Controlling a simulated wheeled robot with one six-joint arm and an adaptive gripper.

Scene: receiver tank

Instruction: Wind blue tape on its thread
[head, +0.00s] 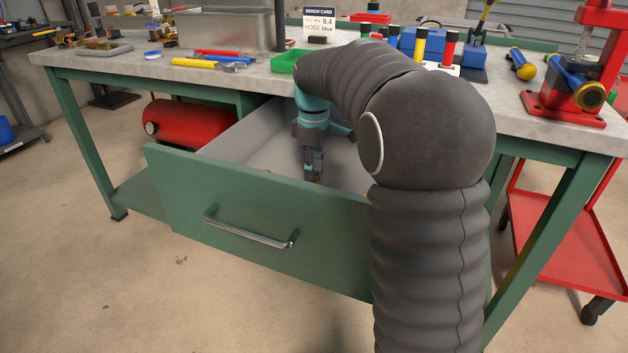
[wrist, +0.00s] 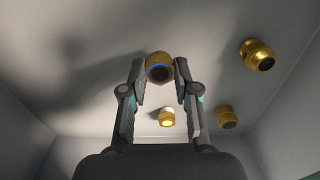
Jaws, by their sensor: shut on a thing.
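My gripper (head: 313,168) reaches down into the open drawer (head: 250,225) under the bench. In the wrist view its two fingers (wrist: 159,72) are shut on a brass fitting (wrist: 159,62), one on each side. A blue ring shows around the dark opening of this fitting. A small white and blue roll (head: 153,54), possibly tape, lies on the bench top at the left.
Loose brass fittings lie in the drawer: one at the right (wrist: 257,55), one below it (wrist: 226,118) and one behind the fingers (wrist: 167,117). A green tray (head: 286,62), metal bin (head: 225,27), bench card reading "HOSE blue" (head: 320,22) and red press (head: 575,85) stand on the bench.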

